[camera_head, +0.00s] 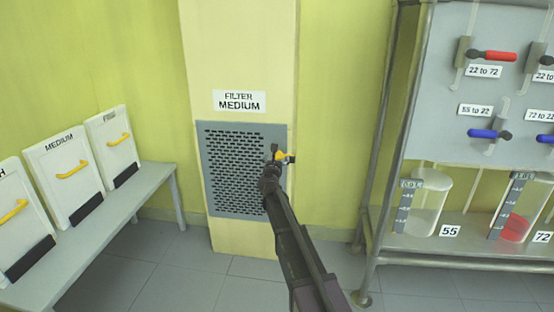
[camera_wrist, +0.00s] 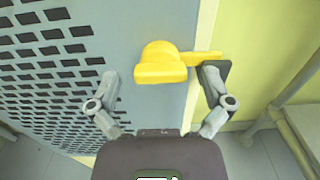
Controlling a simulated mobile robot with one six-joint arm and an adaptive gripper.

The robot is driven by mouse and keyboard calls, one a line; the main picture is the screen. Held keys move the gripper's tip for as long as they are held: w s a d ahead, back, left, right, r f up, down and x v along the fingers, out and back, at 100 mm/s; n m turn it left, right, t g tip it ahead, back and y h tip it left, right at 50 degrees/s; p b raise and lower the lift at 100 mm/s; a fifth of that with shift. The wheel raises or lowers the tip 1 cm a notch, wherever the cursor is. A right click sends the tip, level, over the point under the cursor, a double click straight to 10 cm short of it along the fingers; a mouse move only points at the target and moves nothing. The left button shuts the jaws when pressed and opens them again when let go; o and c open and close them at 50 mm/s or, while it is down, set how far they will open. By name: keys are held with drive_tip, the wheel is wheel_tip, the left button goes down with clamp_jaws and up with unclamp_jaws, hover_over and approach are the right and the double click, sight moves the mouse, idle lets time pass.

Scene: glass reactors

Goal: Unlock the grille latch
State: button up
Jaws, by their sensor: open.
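The grey perforated grille (camera_head: 229,172) is set in a cream column under a "FILTER MEDIUM" sign (camera_head: 239,101). Its yellow latch (camera_head: 286,158) sits at the grille's right edge, partly covered by my gripper (camera_head: 273,162) in the head view. In the wrist view the latch (camera_wrist: 163,60) has a rounded body and a thin arm pointing right. My gripper (camera_wrist: 168,82) is open, with one finger left of the latch body and the other at its right, under the thin arm. Whether a finger touches the latch cannot be told. The grille (camera_wrist: 55,65) fills the left of the wrist view.
A bench (camera_head: 152,188) at left holds white filter panels with yellow handles, such as the "MEDIUM" one (camera_head: 66,174). A metal-framed rack (camera_head: 372,190) at right carries red and blue valves and glass vessels. Floor is clear in between.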

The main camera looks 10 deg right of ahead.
drive_tip(key=shift+w, duration=0.1)
drive_tip(key=c, duration=1.1)
drive_tip(key=shift+n, duration=0.5)
drive_tip(key=n, duration=0.8)
drive_tip(key=shift+w+a, duration=0.1)
drive_tip(key=n, duration=0.4)
drive_tip(key=shift+f+n, duration=0.1)
drive_tip(key=shift+n, duration=0.2)
drive_tip(key=n, duration=0.4)
drive_tip(key=shift+f, duration=0.1)
drive_tip(key=shift+n, duration=0.3)
